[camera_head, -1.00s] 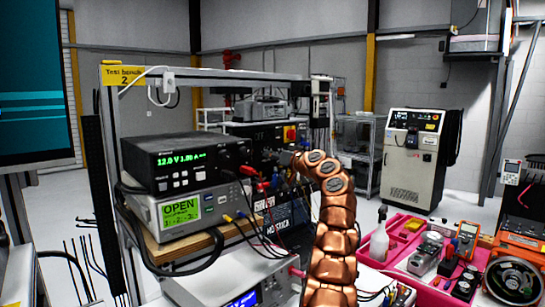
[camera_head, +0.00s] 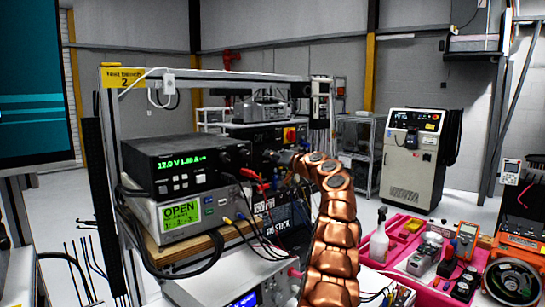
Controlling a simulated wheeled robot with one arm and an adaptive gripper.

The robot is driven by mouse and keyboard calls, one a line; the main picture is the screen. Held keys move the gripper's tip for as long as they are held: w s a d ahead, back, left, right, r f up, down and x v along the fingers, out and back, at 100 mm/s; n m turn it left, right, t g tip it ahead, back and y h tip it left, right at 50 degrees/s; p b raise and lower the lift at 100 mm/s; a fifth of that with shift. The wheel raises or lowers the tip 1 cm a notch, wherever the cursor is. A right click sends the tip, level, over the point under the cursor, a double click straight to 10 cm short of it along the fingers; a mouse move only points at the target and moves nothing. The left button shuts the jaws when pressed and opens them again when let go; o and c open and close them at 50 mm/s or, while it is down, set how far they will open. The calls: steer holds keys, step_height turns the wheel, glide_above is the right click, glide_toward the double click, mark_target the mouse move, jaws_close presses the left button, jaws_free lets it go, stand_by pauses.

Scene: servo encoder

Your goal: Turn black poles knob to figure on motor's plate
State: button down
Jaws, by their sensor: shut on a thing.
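My copper-coloured arm reaches from the bottom middle to the dark instrument unit (camera_head: 262,136) on the bench shelf. My gripper (camera_head: 285,157) is small and dark at the arm's far end, against the front of that unit. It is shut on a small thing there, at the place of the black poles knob. The knob itself is hidden by the gripper and the arm, so its pointer and figures cannot be read. No motor plate can be read in this view.
A black power supply (camera_head: 185,160) and a grey meter reading OPEN (camera_head: 172,220) stand left of my arm, with red, yellow and black leads hanging close by. A pink tray (camera_head: 398,222) with a spray bottle (camera_head: 379,240) and tools lies to the right.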

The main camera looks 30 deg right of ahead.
steer(key=shift+m+p, duration=3.6)
steer(key=shift+m, duration=2.4)
steer(key=c, duration=0.9)
jaws_free()
steer(key=shift+c, duration=0.2)
steer(key=shift+s, duration=0.15)
steer(key=s+d, duration=0.1)
steer(key=s, duration=1)
steer(key=shift+s+d, duration=0.3)
steer(key=shift+d, duration=0.1)
